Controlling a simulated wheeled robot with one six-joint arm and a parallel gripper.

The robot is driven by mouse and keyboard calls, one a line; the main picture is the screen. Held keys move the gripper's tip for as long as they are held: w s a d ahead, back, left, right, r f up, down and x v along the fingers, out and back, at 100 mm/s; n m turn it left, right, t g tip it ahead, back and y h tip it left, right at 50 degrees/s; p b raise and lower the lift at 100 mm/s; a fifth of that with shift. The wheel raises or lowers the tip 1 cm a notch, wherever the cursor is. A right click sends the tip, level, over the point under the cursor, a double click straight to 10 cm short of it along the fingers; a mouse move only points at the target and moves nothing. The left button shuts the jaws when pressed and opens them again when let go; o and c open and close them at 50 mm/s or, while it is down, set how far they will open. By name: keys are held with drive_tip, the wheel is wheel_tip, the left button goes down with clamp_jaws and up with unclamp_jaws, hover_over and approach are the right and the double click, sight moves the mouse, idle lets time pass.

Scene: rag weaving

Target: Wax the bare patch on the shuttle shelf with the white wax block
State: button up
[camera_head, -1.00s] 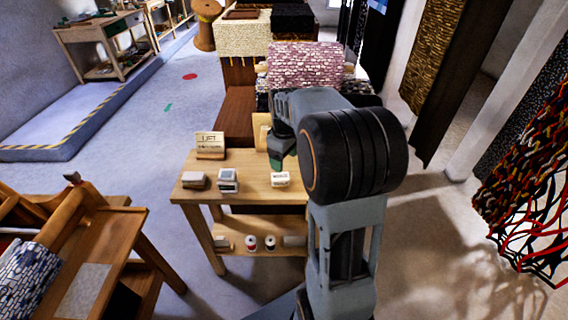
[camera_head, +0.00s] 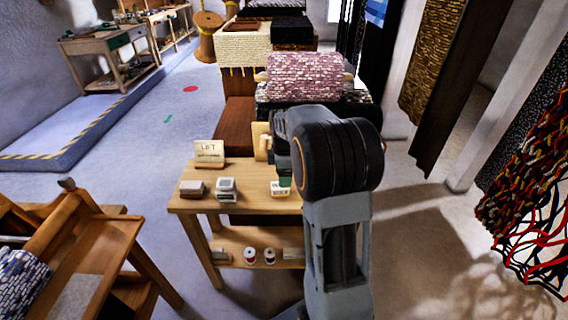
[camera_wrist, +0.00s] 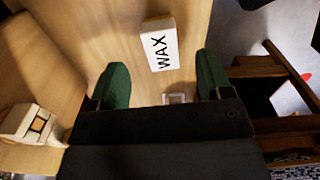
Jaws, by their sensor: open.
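A white block with black writing (camera_head: 280,188) sits on top of the wooden table near its right front. In the wrist view a white block lettered WAX (camera_wrist: 160,45) lies on pale wood, just beyond the fingertips and midway between them. My gripper (camera_wrist: 163,75) has two green fingers, wide apart with nothing held. In the head view its fingertips (camera_head: 285,181) are right at the white block, partly hidden by my arm. A small pale square (camera_wrist: 175,98) shows between the fingers, partly covered. I cannot make out the bare patch on the shuttle shelf.
A grey-white block (camera_head: 225,189) and a brownish block (camera_head: 192,188) stand left of the white block. A lettered sign (camera_head: 209,153) stands behind them. Spools (camera_head: 250,255) sit on the lower shelf (camera_head: 235,236). A wooden loom (camera_head: 95,250) stands at front left.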

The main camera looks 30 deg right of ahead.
drive_tip(key=shift+f+b, duration=0.5)
drive_tip(key=shift+f, duration=2.3)
drive_tip(key=shift+c, duration=0.4)
drive_tip(key=c, duration=0.9)
drive_tip(key=o, duration=0.6)
drive_tip(key=shift+r+p, duration=0.15)
drive_tip(key=shift+p, duration=0.15)
drive_tip(key=shift+c, duration=0.2)
drive_tip(key=c, duration=0.6)
drive_tip(key=shift+c, duration=0.2)
